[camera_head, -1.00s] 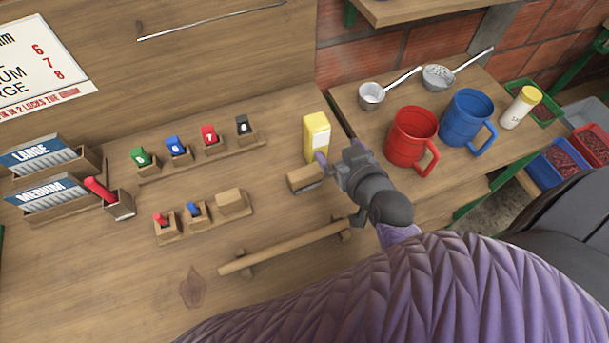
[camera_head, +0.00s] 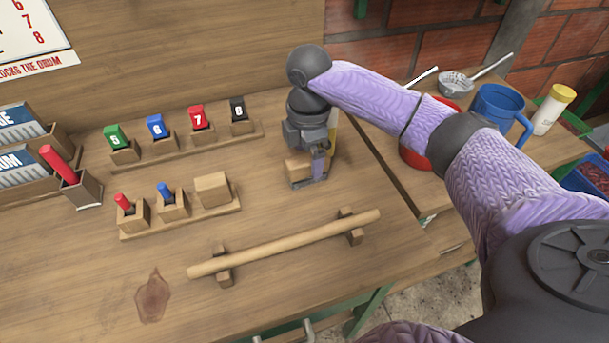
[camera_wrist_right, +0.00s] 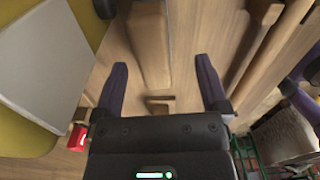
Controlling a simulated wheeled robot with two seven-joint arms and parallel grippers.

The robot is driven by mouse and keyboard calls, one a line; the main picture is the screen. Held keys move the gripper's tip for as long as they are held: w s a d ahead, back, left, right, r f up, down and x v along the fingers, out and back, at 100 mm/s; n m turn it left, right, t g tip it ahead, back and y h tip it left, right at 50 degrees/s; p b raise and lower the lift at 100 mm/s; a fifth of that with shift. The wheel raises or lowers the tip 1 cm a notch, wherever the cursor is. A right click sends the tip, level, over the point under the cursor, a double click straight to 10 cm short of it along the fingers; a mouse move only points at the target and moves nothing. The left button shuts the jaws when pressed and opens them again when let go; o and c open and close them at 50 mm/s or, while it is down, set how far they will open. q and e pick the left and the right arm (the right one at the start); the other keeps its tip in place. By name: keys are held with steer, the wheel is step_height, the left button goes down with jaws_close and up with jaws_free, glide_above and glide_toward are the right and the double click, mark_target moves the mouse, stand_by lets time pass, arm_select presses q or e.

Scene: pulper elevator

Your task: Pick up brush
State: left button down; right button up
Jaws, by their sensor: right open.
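The brush appears to be the small wooden block (camera_head: 297,167) on the bench; no bristles show. My right gripper (camera_head: 316,174) points down at it, partly covering it in the head view. In the right wrist view, the wooden piece (camera_wrist_right: 150,45) lies between and ahead of the two spread purple fingers, nearer the left one. The right gripper (camera_wrist_right: 162,78) is open, with clear gaps on both sides of the wood. I cannot tell whether the fingertips reach down beside it. My left gripper is not in view.
A yellow box (camera_head: 333,125) stands close behind the right gripper, mostly hidden. A wooden rod (camera_head: 290,243) lies on two supports in front. Numbered blocks (camera_head: 198,118) stand in a rack to the left. A blue mug (camera_head: 497,112) stands to the right.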

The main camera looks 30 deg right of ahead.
mark_target(307, 170)
steer(key=f, duration=0.1)
steer(key=f+b, duration=0.1)
steer(key=f, duration=0.1)
steer(key=f+b, duration=0.1)
steer(key=f, duration=0.1)
steer(key=shift+w+d+f, duration=0.15)
steer(key=shift+w, duration=0.15)
steer(key=shift+f, duration=0.2)
steer(key=shift+r, duration=0.15)
steer(key=shift+c, duration=0.3)
jaws_close()
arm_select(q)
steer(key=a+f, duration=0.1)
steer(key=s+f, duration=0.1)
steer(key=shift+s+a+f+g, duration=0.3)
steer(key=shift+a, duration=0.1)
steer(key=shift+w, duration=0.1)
